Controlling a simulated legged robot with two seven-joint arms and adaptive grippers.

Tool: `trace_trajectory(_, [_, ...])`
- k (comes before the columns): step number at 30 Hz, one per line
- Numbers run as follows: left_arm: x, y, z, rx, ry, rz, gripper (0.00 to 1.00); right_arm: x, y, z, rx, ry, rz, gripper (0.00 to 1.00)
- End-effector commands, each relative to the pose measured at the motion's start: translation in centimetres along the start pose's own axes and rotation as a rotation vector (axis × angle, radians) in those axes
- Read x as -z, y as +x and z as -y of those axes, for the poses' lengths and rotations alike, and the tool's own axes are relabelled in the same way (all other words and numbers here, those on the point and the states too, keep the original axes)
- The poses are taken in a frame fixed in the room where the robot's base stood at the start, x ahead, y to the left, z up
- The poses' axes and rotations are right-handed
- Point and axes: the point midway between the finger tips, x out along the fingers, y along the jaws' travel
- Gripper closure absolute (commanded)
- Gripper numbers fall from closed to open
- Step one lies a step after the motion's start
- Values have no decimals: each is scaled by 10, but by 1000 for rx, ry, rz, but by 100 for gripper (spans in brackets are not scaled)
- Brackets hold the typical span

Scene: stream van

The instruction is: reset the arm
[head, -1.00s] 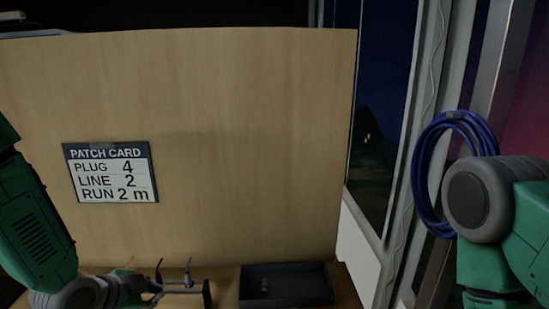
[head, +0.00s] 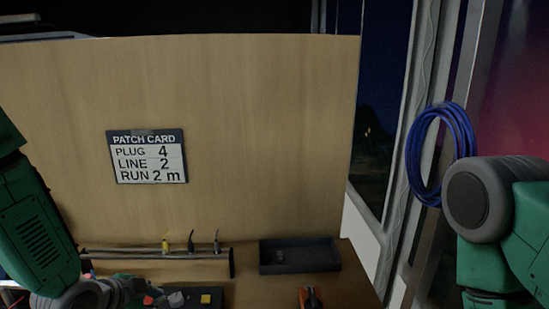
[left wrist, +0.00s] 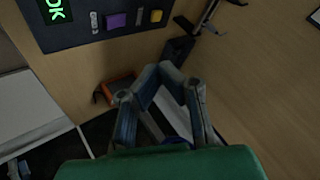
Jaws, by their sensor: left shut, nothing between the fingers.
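My left arm comes in at the left edge of the head view, its grey wrist low down over the table (head: 250,292). My left gripper is only partly visible there. In the left wrist view my left gripper (left wrist: 160,70) shows its two jointed fingers with the tips close together. It is shut and holds nothing. A small orange-red object (left wrist: 120,87) lies just left of the fingers in that view. My right arm stands at the right of the head view; its gripper is out of frame.
A wooden panel bears a patch card (head: 148,157). A dark rail (head: 150,254) with small hooks and a black tray (head: 300,256) sit below it. An orange-black object (head: 311,298) lies in front. A blue cable coil (head: 425,150) hangs right. A dark panel (left wrist: 85,38) shows a green OK.

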Motion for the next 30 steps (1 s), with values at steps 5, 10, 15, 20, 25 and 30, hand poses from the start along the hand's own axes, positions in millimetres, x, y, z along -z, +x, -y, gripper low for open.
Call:
trace_trajectory(5, [-26, 16, -32, -38, -85, 42, 100, 0, 17, 0, 0, 0, -1, 60])
trace_trajectory(10, [-54, 26, -69, -74, -188, 94, 100, -1, 32, 0, 0, 0, -2, 60])
trace_trajectory(15, [-90, 38, -119, -116, -324, 174, 100, -2, 54, 0, 0, 0, -1, 60])
trace_trajectory(20, [-140, 51, -189, -162, -509, 302, 100, -4, 86, 1, 0, 0, -1, 60])
trace_trajectory(25, [-208, 52, -286, -187, -765, 512, 100, -7, 130, 1, 0, 0, 0, 60])
trace_trajectory(30, [-253, 38, -350, -168, -942, 683, 100, -8, 158, 1, 0, 0, 0, 60])
